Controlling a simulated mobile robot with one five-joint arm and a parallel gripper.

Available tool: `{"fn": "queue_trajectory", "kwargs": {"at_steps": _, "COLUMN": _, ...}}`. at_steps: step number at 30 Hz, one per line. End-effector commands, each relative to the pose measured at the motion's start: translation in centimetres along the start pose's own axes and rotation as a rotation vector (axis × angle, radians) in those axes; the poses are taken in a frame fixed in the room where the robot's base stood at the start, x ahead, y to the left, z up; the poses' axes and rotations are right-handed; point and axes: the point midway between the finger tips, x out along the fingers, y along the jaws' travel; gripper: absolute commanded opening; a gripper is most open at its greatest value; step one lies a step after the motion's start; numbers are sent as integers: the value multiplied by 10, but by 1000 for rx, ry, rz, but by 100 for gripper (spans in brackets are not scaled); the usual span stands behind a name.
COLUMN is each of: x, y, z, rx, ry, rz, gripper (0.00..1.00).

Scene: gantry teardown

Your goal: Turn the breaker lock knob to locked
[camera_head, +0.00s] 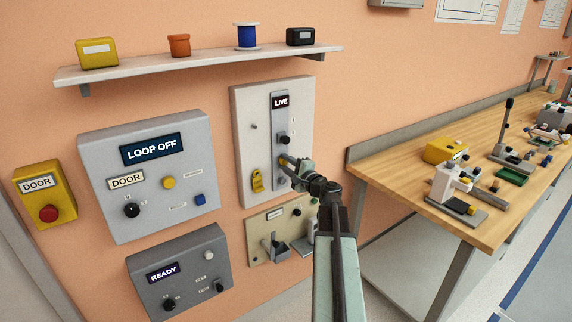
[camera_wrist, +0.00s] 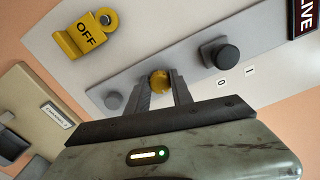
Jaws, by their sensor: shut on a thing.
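The pale breaker panel (camera_head: 245,105) is on the wall with a grey vertical strip that bears a LIVE sign (camera_head: 281,102). In the wrist view a round yellow knob (camera_wrist: 159,80) on the strip sits between the fingers of my gripper (camera_wrist: 161,84), which is shut on it. The fingers hide the knob's sides, and I see no lock marking or pointer on it. In the head view my gripper (camera_head: 287,161) reaches the strip below a black knob (camera_head: 285,139). That knob, also in the wrist view (camera_wrist: 227,56), is beside O and I marks.
A beige panel (camera_head: 262,249) with levers is below. A workbench (camera_head: 390,165) stands to the right, and a shelf (camera_head: 205,62) is above.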

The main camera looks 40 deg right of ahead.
Motion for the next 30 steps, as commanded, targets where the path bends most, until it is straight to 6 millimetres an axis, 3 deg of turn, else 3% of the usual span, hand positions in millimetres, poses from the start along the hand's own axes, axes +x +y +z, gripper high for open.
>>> {"fn": "queue_trajectory", "kwargs": {"at_steps": 3, "x": -1, "y": 1, "z": 0, "rx": -1, "ry": 0, "rz": 2, "gripper": 0}}
{"fn": "queue_trajectory", "kwargs": {"at_steps": 4, "x": -1, "y": 1, "z": 0, "rx": -1, "ry": 0, "rz": 2, "gripper": 30}}
{"fn": "queue_trajectory", "kwargs": {"at_steps": 6, "x": -1, "y": 1, "z": 0, "rx": -1, "ry": 0, "rz": 2, "gripper": 49}}
{"fn": "queue_trajectory", "kwargs": {"at_steps": 19, "x": -8, "y": 0, "z": 0, "rx": -1, "ry": 1, "rz": 0, "gripper": 49}}
{"fn": "queue_trajectory", "kwargs": {"at_steps": 30, "x": -74, "y": 1, "z": 1, "rx": -1, "ry": 2, "rz": 0, "gripper": 49}}
